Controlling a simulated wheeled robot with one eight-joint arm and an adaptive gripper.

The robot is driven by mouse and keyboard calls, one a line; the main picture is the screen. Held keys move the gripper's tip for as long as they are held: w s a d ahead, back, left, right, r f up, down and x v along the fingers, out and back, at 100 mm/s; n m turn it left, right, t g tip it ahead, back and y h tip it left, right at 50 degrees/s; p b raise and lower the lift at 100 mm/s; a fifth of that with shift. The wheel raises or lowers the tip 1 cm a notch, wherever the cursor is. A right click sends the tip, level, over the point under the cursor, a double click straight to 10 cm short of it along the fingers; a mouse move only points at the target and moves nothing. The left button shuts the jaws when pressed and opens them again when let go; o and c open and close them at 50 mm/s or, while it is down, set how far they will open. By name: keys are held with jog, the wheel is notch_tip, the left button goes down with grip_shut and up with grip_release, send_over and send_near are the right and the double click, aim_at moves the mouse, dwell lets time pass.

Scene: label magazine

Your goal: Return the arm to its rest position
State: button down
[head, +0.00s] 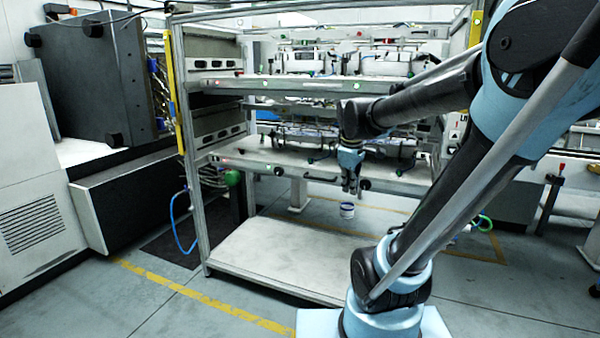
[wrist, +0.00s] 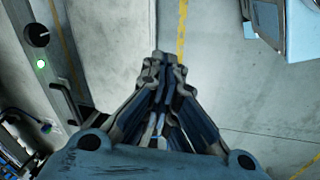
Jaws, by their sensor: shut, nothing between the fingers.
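My gripper (head: 351,188) hangs from my bent arm in front of the metal rack (head: 205,160), pointing down. It is shut and empty. In the wrist view its fingertips (wrist: 161,62) meet, with bare surface and floor behind them. A small white and blue round item (head: 347,210) shows just below the gripper in the head view. I cannot tell how far behind the gripper it is. My upper arm hides the right part of the rack.
The rack has two equipment shelves (head: 280,160) and a low pale platform (head: 275,252). A dark machine (head: 85,80) and a white cabinet (head: 30,200) stand at the left. Grey floor (head: 180,315) with a yellow line lies open in front.

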jog(key=s+d+f+m, duration=0.3)
jog(key=s+f+m, duration=0.7)
jog(key=s, duration=0.6)
jog(key=shift+f+m+y, duration=0.4)
jog(key=shift+f, duration=0.4)
jog(key=shift+w+d+f, duration=0.1)
jog(key=shift+w+f, duration=0.1)
jog(key=shift+w, duration=0.3)
jog(key=shift+s, duration=0.1)
